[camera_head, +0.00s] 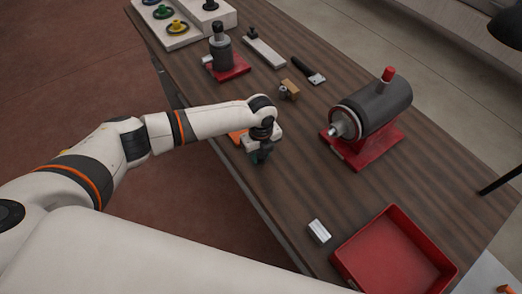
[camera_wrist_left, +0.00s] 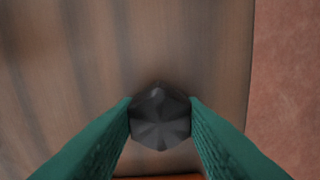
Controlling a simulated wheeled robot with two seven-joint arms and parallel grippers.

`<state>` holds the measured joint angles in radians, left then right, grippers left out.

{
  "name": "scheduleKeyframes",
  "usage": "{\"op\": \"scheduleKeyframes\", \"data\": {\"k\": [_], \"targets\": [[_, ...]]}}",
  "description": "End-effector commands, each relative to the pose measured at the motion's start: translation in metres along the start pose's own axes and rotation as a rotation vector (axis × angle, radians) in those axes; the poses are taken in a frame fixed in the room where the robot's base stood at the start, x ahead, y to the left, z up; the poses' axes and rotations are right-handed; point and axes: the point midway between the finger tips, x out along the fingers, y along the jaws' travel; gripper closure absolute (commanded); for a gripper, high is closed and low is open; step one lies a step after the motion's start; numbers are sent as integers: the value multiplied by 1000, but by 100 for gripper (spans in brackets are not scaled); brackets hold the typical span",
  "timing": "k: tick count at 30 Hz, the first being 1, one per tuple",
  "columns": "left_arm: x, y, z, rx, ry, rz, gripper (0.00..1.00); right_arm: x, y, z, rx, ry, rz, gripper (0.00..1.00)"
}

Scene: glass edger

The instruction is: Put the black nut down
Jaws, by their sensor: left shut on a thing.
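The black nut (camera_wrist_left: 160,118) is a dark faceted piece between the two green fingers of my left gripper (camera_wrist_left: 160,122) in the left wrist view. Both fingertips touch its sides. In the head view, my left gripper (camera_head: 261,155) points down over the wooden table (camera_head: 300,185), close to its front edge. The nut cannot be made out there. In the wrist view, bare wood (camera_wrist_left: 100,70) lies beneath the nut; I cannot tell whether the nut touches it. My right gripper does not show.
An orange item (camera_head: 237,135) lies beside the left gripper, partly hidden. A motor on a red base (camera_head: 365,147) stands to the right. A small silver block (camera_head: 319,231) and a red tray (camera_head: 393,252) are at the lower right. Wood between gripper and block is clear.

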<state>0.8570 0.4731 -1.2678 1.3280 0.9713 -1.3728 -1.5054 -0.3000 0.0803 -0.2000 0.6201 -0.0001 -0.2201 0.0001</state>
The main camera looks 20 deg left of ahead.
Motion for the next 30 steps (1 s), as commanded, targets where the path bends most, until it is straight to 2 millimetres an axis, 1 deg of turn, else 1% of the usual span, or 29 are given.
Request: {"op": "scheduleKeyframes", "data": {"k": [7,8,9,12,19,21,23,26,30], "targets": [[2,0,0,0,-1,1,92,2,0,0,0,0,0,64],[2,0,0,0,-1,0,63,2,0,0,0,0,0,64],[2,0,0,0,-1,1,56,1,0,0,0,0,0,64],[2,0,0,0,-1,0,42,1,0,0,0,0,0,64],[1,0,0,0,-1,0,42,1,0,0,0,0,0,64],[-2,0,0,0,0,1,42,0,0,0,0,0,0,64],[-4,1,0,0,0,2,42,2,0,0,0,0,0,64],[-16,1,0,2,0,4,42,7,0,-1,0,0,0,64],[-45,1,0,2,2,6,42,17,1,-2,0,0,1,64]]}}
